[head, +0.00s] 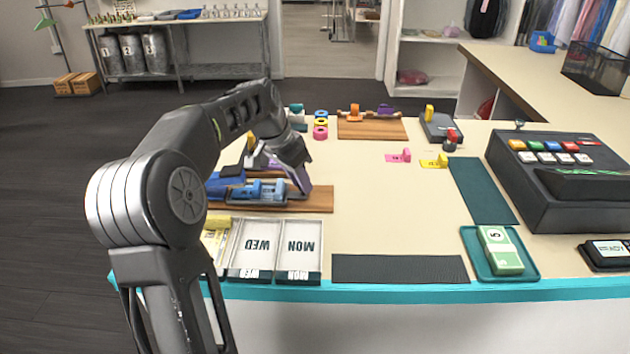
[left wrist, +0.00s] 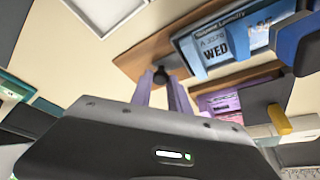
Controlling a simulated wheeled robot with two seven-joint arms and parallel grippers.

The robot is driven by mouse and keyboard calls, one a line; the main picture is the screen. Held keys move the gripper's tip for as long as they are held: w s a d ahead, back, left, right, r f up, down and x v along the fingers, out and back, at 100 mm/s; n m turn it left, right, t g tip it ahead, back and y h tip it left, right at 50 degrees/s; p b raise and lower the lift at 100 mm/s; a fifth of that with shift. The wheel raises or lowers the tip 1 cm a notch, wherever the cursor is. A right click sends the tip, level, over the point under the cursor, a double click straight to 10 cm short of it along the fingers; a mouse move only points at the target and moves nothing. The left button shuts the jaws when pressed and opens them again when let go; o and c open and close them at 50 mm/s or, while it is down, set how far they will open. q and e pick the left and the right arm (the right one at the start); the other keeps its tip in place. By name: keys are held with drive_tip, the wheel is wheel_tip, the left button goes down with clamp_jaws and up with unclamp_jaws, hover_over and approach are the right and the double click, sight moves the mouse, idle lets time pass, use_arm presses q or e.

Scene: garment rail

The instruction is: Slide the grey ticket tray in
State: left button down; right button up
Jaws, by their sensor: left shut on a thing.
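The grey ticket tray (head: 240,203) holds blue tickets and lies on a brown wooden board (head: 321,203) at the left of the counter. In the left wrist view, the blue ticket card marked WED (left wrist: 213,47) shows over the board's edge. My left gripper (head: 304,181) is at the right end of the tray. In the left wrist view its two purple fingers (left wrist: 163,92) are closed around a small dark knob (left wrist: 160,73) at the tray's end. The arm and gripper hide part of the tray and the board behind it. My right gripper is not in view.
Another wooden board (head: 372,129) is farther back. The counter right of the tray is clear. A cash register (head: 570,190) stands far right.

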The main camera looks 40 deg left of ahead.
use_arm(q)
drive_tip(key=shift+s+a, duration=0.1)
drive_tip(key=shift+a, duration=0.1)
drive_tip(key=c, duration=1.4)
unclamp_jaws()
drive_tip(key=shift+s, duration=0.1)
drive_tip(key=shift+o, duration=0.6)
drive_tip(key=v, duration=0.7)
drive_tip(key=shift+r, duration=0.4)
drive_tip(key=shift+s, duration=0.1)
